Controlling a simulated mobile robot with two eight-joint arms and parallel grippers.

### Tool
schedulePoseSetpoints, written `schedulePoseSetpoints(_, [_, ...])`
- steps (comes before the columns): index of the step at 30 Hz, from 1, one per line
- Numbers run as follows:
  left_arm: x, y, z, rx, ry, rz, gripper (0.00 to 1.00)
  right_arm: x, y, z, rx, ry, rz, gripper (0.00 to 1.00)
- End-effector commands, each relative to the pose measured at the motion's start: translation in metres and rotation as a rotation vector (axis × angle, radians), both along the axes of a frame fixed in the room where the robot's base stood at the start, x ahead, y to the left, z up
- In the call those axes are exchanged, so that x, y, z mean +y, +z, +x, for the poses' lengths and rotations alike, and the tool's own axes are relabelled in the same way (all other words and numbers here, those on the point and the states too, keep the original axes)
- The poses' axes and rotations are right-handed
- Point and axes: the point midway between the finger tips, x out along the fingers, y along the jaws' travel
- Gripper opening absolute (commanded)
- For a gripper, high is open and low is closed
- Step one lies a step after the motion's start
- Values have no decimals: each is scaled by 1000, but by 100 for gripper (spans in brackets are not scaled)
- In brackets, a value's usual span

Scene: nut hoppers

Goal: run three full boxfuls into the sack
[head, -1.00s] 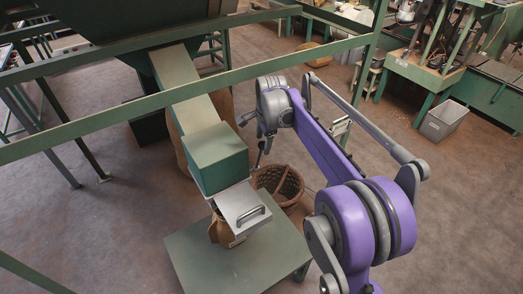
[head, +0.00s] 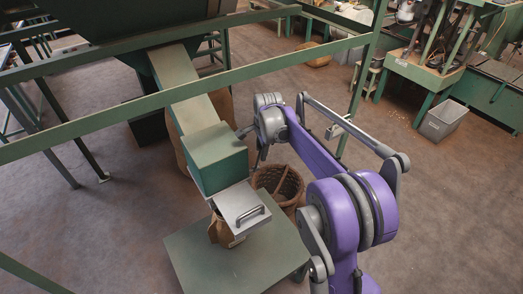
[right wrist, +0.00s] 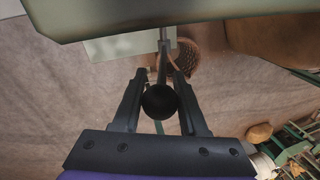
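A green measuring box (head: 218,160) sits at the low end of the sloping chute (head: 188,100) from the hopper (head: 120,15). A grey metal slide with a bar handle (head: 240,207) is under it. A brown sack (head: 222,234) hangs below, its mouth hidden by the slide. My right gripper (head: 250,147) is at the box's far right side. In the right wrist view, a black ball knob (right wrist: 160,102) on a grey rod (right wrist: 163,55) lies between its fingers, which appear to touch it on both sides. My left gripper is not in view.
A green table (head: 215,265) stands under the sack. A wicker basket (head: 280,185) stands on the floor behind my right arm. A green rail (head: 95,122) crosses in front of the chute. A grey bin (head: 443,121) and green machinery stand at the right.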

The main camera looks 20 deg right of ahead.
Motion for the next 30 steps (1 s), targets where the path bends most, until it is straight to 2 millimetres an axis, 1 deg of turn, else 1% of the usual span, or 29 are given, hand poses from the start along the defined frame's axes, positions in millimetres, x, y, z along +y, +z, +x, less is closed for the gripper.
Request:
schedulePoseSetpoints(1, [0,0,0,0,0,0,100,0,0,0,0,0,0,15])
schedulePoseSetpoints(3, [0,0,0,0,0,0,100,0,0,0,0,0,0,2])
schedulePoseSetpoints(4, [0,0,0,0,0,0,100,0,0,0,0,0,0,0])
schedulePoseSetpoints(30, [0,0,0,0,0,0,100,0,0,0,0,0,0,0])
